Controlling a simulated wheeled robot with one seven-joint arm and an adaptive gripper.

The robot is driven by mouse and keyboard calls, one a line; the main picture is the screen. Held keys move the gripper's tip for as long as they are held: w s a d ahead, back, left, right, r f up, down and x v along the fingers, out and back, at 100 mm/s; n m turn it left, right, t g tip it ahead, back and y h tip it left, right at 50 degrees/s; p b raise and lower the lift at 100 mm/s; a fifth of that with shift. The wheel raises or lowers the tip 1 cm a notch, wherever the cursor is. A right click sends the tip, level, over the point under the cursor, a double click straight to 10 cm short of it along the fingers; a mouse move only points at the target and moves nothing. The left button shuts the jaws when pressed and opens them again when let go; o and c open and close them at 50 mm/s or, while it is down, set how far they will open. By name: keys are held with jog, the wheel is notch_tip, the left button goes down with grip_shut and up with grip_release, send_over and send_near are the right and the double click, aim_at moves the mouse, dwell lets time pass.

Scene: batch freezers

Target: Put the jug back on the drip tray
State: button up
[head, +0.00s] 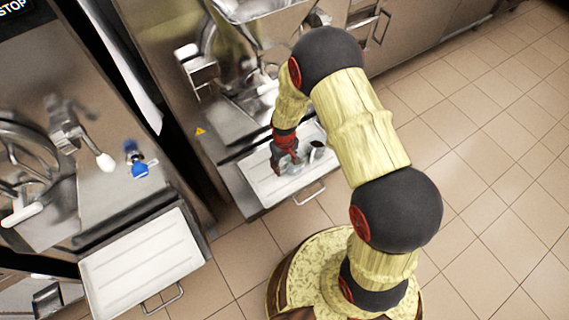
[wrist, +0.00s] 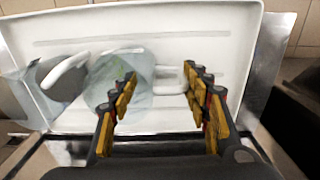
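A pale, translucent jug (wrist: 118,72) shows in the wrist view over the white drip tray (wrist: 220,30), with a white loop handle (wrist: 170,79) pointing right. In the head view the jug (head: 291,168) is small and partly covered by my gripper, over the middle freezer's drip tray (head: 259,182). My gripper (wrist: 160,76) has its fingers apart, the left fingertip in front of the jug's body and the right one by the handle's outer end. I cannot tell whether they touch it or whether the jug rests on the tray.
A second vessel with a dark inside (head: 317,150) stands close beside the jug; its white handle (wrist: 66,72) shows in the wrist view. Another white tray (head: 140,262) juts out at the left freezer. A blue-capped item (head: 140,169) is near it. The tiled floor (head: 480,170) at right is clear.

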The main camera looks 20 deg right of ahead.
jog(key=shift+o, duration=0.4)
notch_tip(320, 180, up, 12)
dwell(0.5)
jog(key=shift+r, duration=0.1)
